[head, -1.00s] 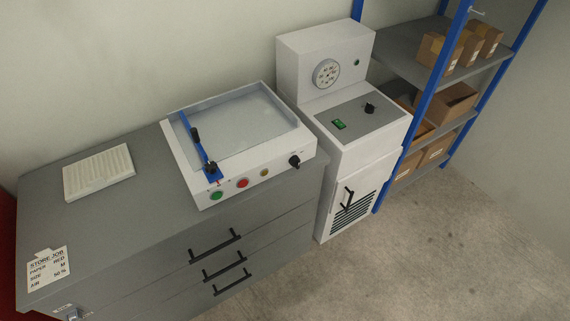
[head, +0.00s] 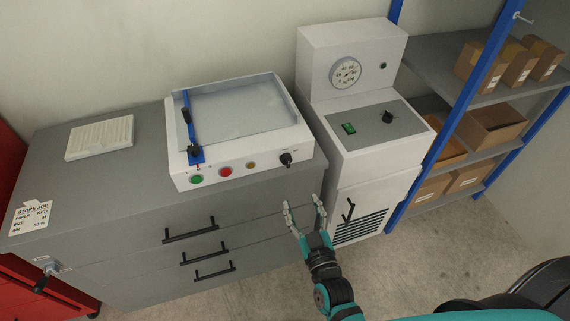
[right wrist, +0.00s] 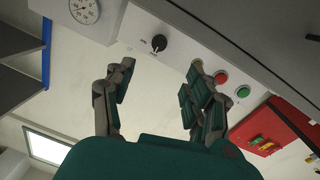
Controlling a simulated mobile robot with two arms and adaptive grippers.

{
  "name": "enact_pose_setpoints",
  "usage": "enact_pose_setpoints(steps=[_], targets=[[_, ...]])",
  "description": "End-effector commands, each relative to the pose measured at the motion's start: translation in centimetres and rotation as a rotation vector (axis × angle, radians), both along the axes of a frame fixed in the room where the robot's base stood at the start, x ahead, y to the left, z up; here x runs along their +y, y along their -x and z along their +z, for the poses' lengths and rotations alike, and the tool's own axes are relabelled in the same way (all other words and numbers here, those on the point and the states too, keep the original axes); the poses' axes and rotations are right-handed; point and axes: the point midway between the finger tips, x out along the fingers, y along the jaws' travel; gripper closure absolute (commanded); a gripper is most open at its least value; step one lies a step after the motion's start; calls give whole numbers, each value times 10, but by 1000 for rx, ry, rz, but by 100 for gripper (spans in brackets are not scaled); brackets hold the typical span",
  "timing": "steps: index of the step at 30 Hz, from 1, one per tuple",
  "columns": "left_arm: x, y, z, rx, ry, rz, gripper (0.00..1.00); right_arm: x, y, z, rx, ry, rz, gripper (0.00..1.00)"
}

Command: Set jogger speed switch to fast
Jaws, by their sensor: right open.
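The jogger (head: 240,130) is a white box with a tray top, standing on the grey cabinet. Its front panel has a green, a red and a yellow button and, at the right end, a black rotary switch (head: 286,158). The switch also shows in the right wrist view (right wrist: 158,43), above the gap between my fingers. Its setting is too small to read. My right gripper (head: 304,216) is open and empty, in front of the cabinet's right end, below and apart from the switch. My left gripper is not in view.
A white machine (head: 365,140) with a gauge, a green rocker and another black knob stands right of the cabinet. Blue-framed shelves (head: 440,155) with cardboard boxes are further right. Drawer handles (head: 190,229) stick out of the cabinet front. A job card (head: 30,218) lies at left.

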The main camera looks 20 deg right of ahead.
Motion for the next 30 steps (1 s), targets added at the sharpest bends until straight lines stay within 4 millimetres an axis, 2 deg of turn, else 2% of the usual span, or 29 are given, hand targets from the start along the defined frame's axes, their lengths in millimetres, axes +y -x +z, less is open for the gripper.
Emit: enact_pose_setpoints(steps=[1, 7, 16, 22, 30], targets=[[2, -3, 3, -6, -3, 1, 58, -1, -13, 3, -5, 1, -1, 46], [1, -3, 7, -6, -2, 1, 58, -2, -57, 2, -3, -1, 0, 46], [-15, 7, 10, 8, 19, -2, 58, -4, -117, 1, 0, 1, 0, 46], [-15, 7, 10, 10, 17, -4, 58, -4, -138, 0, 1, 0, 1, 46], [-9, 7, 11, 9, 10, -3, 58, -5, -143, -1, 2, 0, 1, 46]])
